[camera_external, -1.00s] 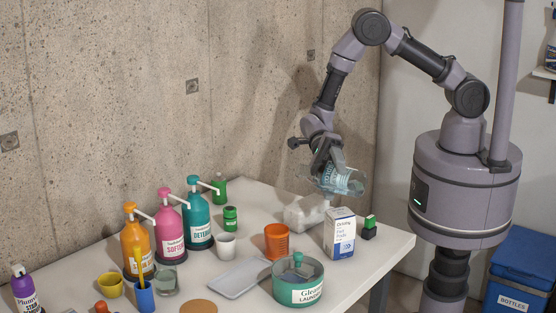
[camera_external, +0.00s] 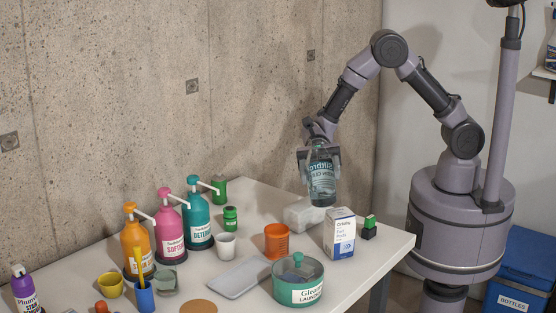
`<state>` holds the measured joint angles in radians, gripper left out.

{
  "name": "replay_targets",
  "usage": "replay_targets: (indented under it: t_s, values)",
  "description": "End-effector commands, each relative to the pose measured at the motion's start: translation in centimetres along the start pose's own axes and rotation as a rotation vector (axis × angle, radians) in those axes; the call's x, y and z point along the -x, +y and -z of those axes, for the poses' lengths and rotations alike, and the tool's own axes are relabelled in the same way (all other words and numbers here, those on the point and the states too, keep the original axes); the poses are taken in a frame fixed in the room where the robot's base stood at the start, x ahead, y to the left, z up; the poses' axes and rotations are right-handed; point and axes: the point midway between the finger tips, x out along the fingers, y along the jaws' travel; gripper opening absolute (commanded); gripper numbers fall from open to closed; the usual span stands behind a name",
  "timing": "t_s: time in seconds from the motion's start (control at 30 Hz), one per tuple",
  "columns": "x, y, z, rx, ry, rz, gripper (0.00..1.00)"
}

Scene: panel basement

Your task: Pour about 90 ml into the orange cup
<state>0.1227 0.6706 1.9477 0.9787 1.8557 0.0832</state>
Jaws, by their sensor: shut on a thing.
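The orange cup (camera_external: 278,241) stands upright on the table, with marks on its side. I cannot see how much is in it. My gripper (camera_external: 320,160) is shut on a clear bottle (camera_external: 322,182) with a printed label. The bottle is close to upright and held above the table, to the right of and higher than the orange cup, over a pale block-like thing (camera_external: 302,215). The liquid level in the bottle is hard to tell.
A white and blue box (camera_external: 340,235) stands right of the cup, a green tub (camera_external: 298,285) in front, a white cup (camera_external: 226,246) and grey tray (camera_external: 240,277) to its left. Pump bottles in orange (camera_external: 136,242), pink (camera_external: 171,232) and teal (camera_external: 199,220) line the wall side.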

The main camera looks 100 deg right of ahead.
Motion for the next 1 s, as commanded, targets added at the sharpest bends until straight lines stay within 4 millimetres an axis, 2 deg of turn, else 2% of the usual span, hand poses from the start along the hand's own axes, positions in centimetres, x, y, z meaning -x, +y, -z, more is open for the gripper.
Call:
replay_targets:
  t_s: [0.03, 0.3, 1.0]
  values:
    - [-0.05, -0.20, 0.72, 0.031, -0.009, -0.001, 0.07]
    - [-0.08, -0.36, 0.23, 0.140, -0.035, -0.003, 0.07]
    - [-0.07, -0.35, 0.05, 0.146, -0.037, -0.004, 0.07]
